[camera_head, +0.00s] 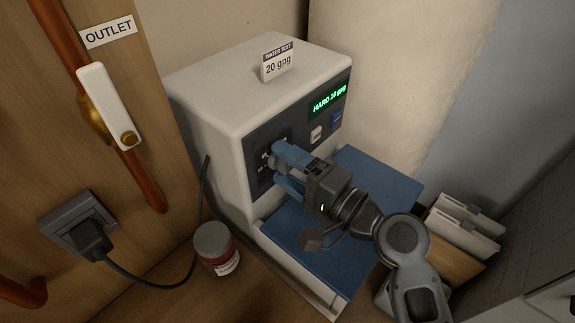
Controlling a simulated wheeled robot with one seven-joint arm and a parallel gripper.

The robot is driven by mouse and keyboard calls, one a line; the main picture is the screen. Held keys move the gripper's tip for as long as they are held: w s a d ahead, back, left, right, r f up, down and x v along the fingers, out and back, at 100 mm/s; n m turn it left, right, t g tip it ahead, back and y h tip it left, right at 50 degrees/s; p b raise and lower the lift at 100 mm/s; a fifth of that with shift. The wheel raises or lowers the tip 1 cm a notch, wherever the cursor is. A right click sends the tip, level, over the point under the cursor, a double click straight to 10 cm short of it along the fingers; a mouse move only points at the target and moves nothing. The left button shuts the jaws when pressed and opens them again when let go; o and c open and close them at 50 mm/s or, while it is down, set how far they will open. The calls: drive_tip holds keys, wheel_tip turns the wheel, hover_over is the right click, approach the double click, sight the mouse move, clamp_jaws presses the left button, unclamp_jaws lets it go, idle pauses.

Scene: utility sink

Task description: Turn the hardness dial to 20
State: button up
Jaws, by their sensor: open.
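A white water softener unit (215,92) stands in the middle of the view with a dark control panel on its front. Its green display (328,98) appears to read "HARD 18 gpg", though the digits are small. A small card (278,62) on top reads "WATER TEST 20 gpg". My gripper (278,168) is at the lower left of the panel, its blue fingers apart and pointing at the dial area. The hardness dial is mostly hidden behind the fingers, so I cannot tell whether they touch it. Part of its printed scale shows beside the fingers.
A blue lid (380,175) juts out below the panel. A jar (216,248), a plugged-in cord (150,284) and a pipe valve (108,105) are at left.

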drive_tip(key=b+v, duration=0.1)
drive_tip(key=v, duration=0.6)
drive_tip(key=shift+s+d+b, duration=0.2)
drive_tip(key=shift+d+b, duration=0.1)
drive_tip(key=shift+b, duration=0.05)
drive_tip(key=shift+d, duration=0.1)
